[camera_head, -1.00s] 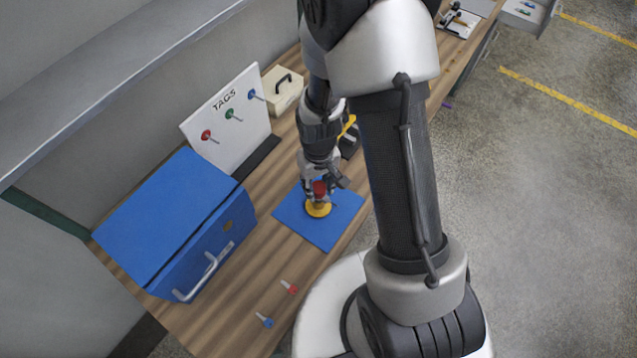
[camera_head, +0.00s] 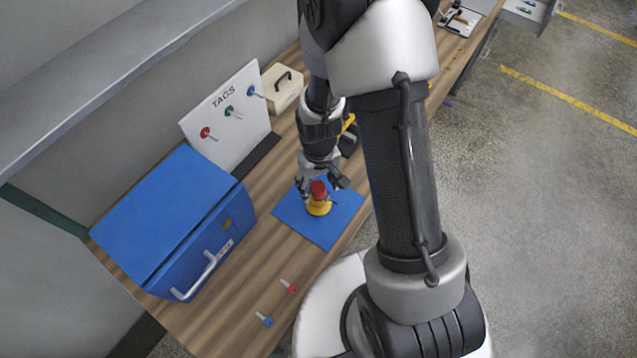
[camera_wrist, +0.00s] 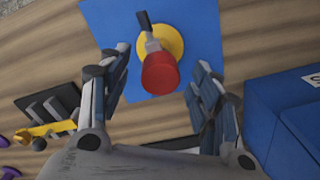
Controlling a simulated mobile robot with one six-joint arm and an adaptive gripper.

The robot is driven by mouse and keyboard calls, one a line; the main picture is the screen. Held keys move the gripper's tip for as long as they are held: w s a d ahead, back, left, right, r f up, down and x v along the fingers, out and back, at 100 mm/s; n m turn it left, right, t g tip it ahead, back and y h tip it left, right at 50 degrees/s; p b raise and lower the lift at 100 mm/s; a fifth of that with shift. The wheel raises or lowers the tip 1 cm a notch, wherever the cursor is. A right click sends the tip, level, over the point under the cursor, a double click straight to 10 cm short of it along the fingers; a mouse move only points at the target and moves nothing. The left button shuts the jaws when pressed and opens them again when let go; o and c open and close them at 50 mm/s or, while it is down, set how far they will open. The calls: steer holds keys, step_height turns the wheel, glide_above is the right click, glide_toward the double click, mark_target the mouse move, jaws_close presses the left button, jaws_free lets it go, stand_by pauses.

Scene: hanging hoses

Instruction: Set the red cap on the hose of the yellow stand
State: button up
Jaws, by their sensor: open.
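The red cap (camera_head: 318,189) sits on top of the hose of the yellow stand (camera_head: 318,209). In the wrist view the red cap (camera_wrist: 160,74) is at the upper end of a short grey hose (camera_wrist: 151,42), above the round yellow base (camera_wrist: 174,42). The stand rests on a blue mat (camera_head: 340,225). My gripper (camera_head: 322,188) is open, with its fingers spread on either side of the cap. In the wrist view the fingers (camera_wrist: 160,75) stand apart from the cap, with gaps on both sides.
A blue box (camera_head: 175,225) with a handle stands to the left. A white TAGS board (camera_head: 230,125) with several coloured pegs is behind it. A red-headed tag (camera_head: 290,286) and a blue-headed one (camera_head: 265,319) lie at the front. A cream case (camera_head: 283,88) stands at the back.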

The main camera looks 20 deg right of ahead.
steer(key=shift+r, duration=0.1)
step_height(320, 180, up, 12)
stand_by(0.5)
stand_by(0.4)
step_height(320, 180, up, 11)
steer(key=t+b, duration=0.2)
glide_above(319, 187)
steer(key=s, duration=0.6)
steer(key=s+r+m+t+b, duration=0.1)
steer(key=s+r, duration=0.3)
steer(key=s, duration=0.5)
steer(key=shift+r+t+b, duration=0.35)
steer(key=shift+t, duration=0.45)
